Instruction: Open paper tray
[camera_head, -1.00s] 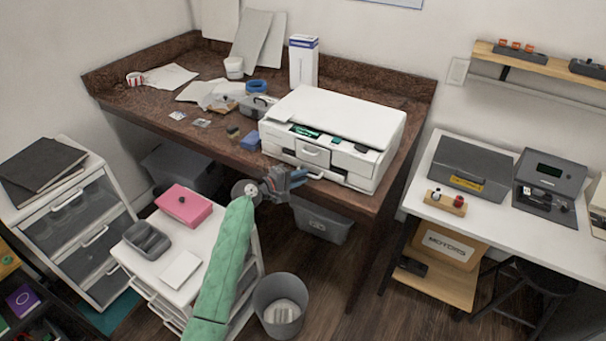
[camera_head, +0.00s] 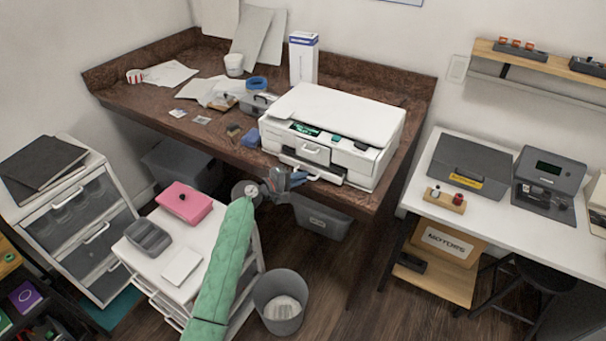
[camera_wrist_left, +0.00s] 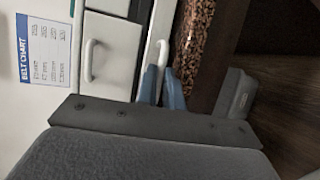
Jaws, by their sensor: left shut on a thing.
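The white printer (camera_head: 375,155) stands at the front right of the brown desk. Its paper tray (camera_head: 328,177) is the low white front strip, which sticks out a little, with a dark gap above it. My left gripper (camera_head: 298,178) is at the tray's front, its blue fingers shut on the tray handle. In the left wrist view the blue fingertips (camera_wrist_left: 162,87) are on either side of the white curved handle (camera_wrist_left: 162,52). An upper panel with its own handle (camera_wrist_left: 90,60) is beside it and closed. My right gripper is not in view.
The desk edge (camera_head: 345,200) runs just below the tray. A grey bin (camera_head: 322,218) is under the desk. A white drawer unit with a pink box (camera_head: 184,203) and a waste bin (camera_head: 281,302) stand near my left arm.

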